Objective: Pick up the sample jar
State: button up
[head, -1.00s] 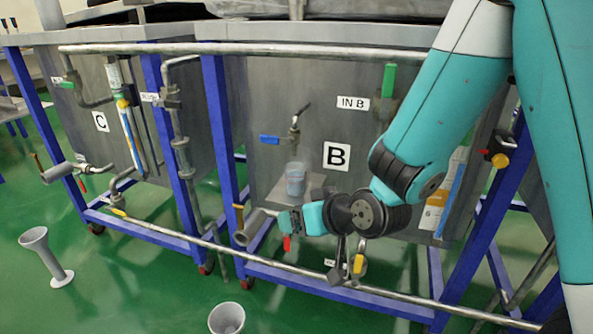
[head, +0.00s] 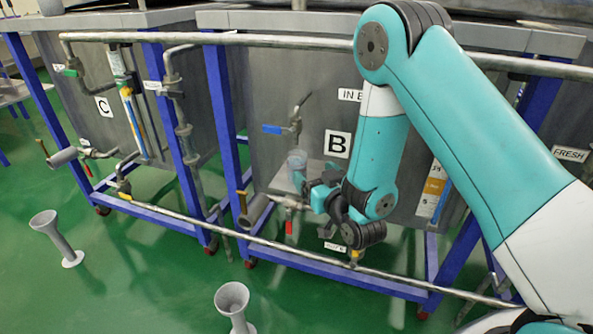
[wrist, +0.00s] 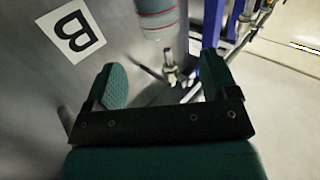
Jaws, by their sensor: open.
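The sample jar (head: 297,158) is a small translucent grey cup. It stands upright on a small ledge on the front of tank B, below a valve with a blue handle. In the wrist view, a translucent cylinder with thin red lines, which looks like the jar (wrist: 157,14), shows at the top edge, partly cut off. My gripper (head: 304,184) is just below and in front of the jar in the head view and partly covers its ledge. In the wrist view my gripper (wrist: 163,76) is open, with nothing between its fingers and the jar beyond the fingertips.
Tank B's label (head: 338,144) is right of the jar. The blue-handled valve (head: 280,129) is above it. A red-handled valve (head: 289,226) hangs below my gripper. A long horizontal pipe (head: 290,255) crosses the front. Grey funnel stands (head: 233,300) occupy the green floor.

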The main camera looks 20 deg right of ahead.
aim_at(302, 161)
jog(key=w, duration=0.5)
jog(key=shift+a, duration=0.35)
jog(key=w, duration=0.1)
jog(key=w+p, duration=0.1)
jog(key=shift+w+a+r, duration=0.15)
jog(key=shift+w+a, duration=0.15)
jog(key=shift+w, duration=0.05)
jog(key=shift+w+a+p, duration=0.1)
jog(key=shift+w+p, duration=0.55)
jog(key=shift+p, duration=0.4)
jog(key=shift+w+f, duration=0.2)
jog(key=shift+f, duration=0.05)
jog(key=shift+c, duration=0.3)
jog(key=c, duration=1)
jog(key=shift+r, duration=0.15)
